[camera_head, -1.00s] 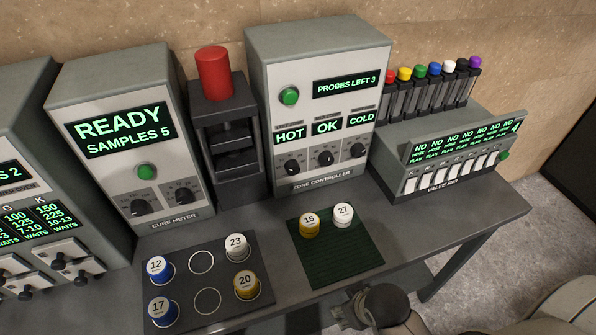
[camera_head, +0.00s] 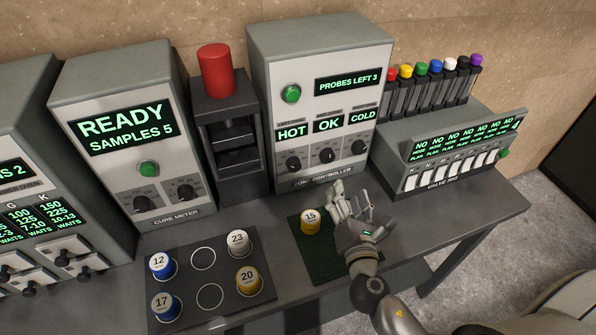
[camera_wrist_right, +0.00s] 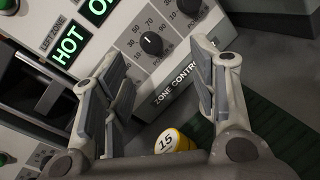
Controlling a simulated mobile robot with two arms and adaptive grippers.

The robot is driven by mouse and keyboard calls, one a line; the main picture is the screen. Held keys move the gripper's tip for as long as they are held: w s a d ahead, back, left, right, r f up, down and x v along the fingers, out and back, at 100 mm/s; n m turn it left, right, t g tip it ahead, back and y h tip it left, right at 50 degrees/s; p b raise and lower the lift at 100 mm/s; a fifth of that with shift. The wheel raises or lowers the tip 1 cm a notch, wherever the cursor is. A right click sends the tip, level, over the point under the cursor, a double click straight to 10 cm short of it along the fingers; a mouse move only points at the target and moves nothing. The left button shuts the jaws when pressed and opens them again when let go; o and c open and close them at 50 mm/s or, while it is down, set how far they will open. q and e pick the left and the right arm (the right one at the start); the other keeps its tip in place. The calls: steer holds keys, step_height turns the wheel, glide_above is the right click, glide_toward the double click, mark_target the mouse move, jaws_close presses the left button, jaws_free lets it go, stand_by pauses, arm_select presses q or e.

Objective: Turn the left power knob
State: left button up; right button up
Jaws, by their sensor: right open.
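The left power knob (camera_head: 293,163) is a round black knob on the front of the grey zone controller (camera_head: 310,60), below the HOT display (camera_head: 291,132). My right gripper (camera_head: 350,203) is open and empty over the green mat, low in front of the controller and apart from it, right of the left knob. In the right wrist view its fingers (camera_wrist_right: 165,95) spread before the panel. The middle knob (camera_wrist_right: 151,43) shows between them; the left knob appears hidden behind a finger. My left gripper is not in view.
On the green mat (camera_head: 318,268) stands yellow sample 15 (camera_head: 310,222), close left of my gripper. The cure meter (camera_head: 125,120) and red-topped press (camera_head: 216,75) stand left. The valve rig (camera_head: 440,160) stands right. A black tray (camera_head: 190,305) holds several samples.

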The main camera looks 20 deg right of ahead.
mark_target(296, 169)
steer(key=a+n+y, duration=0.2)
steer(key=n, duration=0.2)
steer(key=w+a+f+n+y, duration=0.1)
steer(key=a+n+y, duration=0.1)
steer(key=n, duration=0.2)
steer(key=a+n+t+y, duration=0.1)
steer(key=a+n, duration=0.2)
steer(key=n, duration=0.1)
steer(key=shift+w+f+y, duration=0.15)
steer(key=shift+w+y, duration=0.25)
steer(key=w, duration=0.3)
steer(key=w+p, duration=0.1)
steer(key=w, duration=0.2)
steer(key=w+a+p, duration=0.1)
steer(key=w, duration=0.1)
steer(key=shift+w, duration=0.4)
steer(key=shift+w+f, duration=0.1)
steer(key=shift+w, duration=0.8)
steer(key=shift+c, duration=0.3)
steer(key=c, duration=1)
